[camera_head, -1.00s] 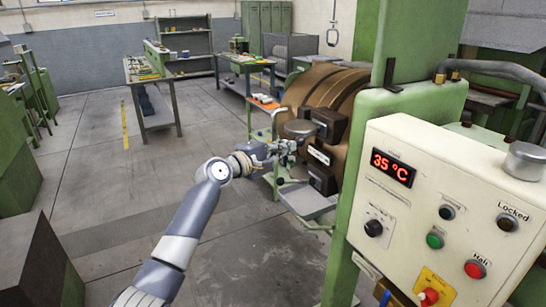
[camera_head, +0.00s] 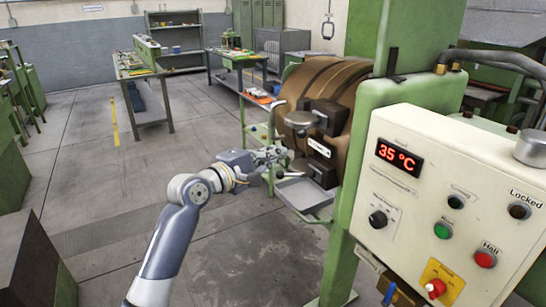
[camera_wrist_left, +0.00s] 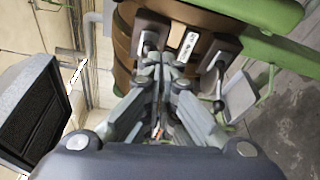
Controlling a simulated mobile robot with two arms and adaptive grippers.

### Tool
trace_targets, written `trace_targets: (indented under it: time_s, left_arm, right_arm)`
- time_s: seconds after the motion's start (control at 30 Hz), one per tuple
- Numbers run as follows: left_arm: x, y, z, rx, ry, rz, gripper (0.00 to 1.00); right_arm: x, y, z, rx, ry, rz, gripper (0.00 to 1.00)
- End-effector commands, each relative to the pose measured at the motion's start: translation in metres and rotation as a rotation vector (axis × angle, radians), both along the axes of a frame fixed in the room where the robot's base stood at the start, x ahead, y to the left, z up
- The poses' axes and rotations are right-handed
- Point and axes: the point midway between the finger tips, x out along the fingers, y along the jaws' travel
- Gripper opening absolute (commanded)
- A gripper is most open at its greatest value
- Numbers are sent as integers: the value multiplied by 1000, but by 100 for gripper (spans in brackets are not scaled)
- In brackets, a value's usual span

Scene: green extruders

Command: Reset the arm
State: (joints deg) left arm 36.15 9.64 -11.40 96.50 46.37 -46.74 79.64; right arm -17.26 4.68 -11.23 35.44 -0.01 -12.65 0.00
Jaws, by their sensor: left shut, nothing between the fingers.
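My left gripper (camera_head: 272,154) reaches from the lower left toward the brown drum of the green extruder (camera_head: 405,45). Its fingers are together and hold nothing. In the head view they appear just left of the dark clamp blocks on the drum (camera_head: 345,88) and above a grey metal tray (camera_head: 302,193). In the left wrist view the closed fingers (camera_wrist_left: 160,85) point at the drum and its white label (camera_wrist_left: 187,47); contact with the machine cannot be told. My right gripper is not in view.
A cream control panel (camera_head: 440,205) with a red 35 °C display, knobs and buttons stands at the right. Workbenches (camera_head: 145,70) and shelves (camera_head: 174,35) stand at the back. A dark box (camera_head: 30,260) is at the lower left. The floor between is clear.

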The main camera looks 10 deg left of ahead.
Motion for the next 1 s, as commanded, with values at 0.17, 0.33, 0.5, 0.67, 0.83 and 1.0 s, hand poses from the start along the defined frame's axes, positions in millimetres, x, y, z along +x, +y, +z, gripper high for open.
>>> trace_targets:
  time_s: [0.17,0.33,0.5,0.67,0.83,1.0]
  left_arm:
    - [-4,0,0,-1,1,1,0]
    - [-3,0,0,0,0,1,0]
    - [-1,2,-13,15,10,11,0]
    - [11,16,-90,119,58,60,0]
    - [8,40,-217,322,131,110,0]
    - [-22,64,-343,543,205,108,0]
  right_arm:
    - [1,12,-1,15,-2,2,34]
    - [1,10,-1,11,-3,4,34]
    - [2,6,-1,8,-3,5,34]
    - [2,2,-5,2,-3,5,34]
    - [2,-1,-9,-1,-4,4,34]
    - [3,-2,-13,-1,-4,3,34]
